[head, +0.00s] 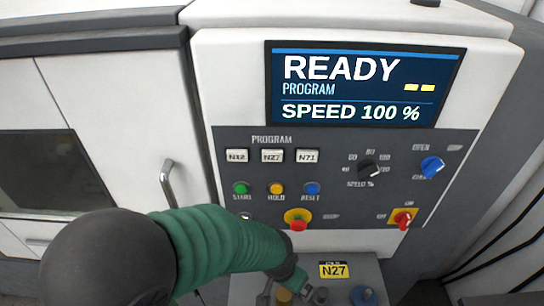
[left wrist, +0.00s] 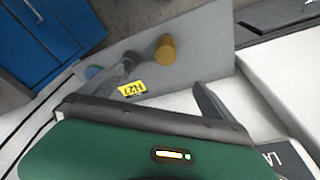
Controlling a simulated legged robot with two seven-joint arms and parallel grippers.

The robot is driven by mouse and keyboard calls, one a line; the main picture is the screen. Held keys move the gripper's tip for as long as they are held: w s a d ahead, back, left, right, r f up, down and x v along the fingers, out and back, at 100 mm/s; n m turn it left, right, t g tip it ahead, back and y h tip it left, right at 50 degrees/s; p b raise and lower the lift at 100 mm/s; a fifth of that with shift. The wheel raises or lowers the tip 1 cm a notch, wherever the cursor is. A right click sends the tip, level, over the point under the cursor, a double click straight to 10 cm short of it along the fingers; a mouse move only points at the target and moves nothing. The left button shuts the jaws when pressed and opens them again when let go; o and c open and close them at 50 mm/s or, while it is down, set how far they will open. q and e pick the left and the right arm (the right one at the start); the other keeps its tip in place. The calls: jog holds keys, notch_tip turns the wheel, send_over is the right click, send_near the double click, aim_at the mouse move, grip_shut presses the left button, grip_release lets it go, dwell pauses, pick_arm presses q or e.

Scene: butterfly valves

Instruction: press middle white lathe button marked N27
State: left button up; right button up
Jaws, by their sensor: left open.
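The white middle button marked N27 (head: 272,156) sits in the PROGRAM row of the dark control panel, between the white N12 button (head: 237,155) and the white N71 button (head: 307,156). Nothing covers it. My left gripper (head: 288,292) is at the bottom of the head view, well below the button row and apart from it, by the shelf under the panel. In the left wrist view its dark fingers are spread with nothing between them. A yellow N27 tag (head: 333,270) lies on the shelf; it also shows in the left wrist view (left wrist: 131,88).
The screen (head: 365,83) reads READY and SPEED 100 %. Green, yellow and blue buttons, a red emergency knob (head: 298,220) and a red switch (head: 403,217) lie below the row. Yellow (left wrist: 165,50), grey and blue (head: 362,295) pieces stand on the shelf. A door handle (head: 168,186) is left.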

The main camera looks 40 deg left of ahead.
pick_arm(q)
grip_shut()
dwell(0.6)
dwell(1.0)
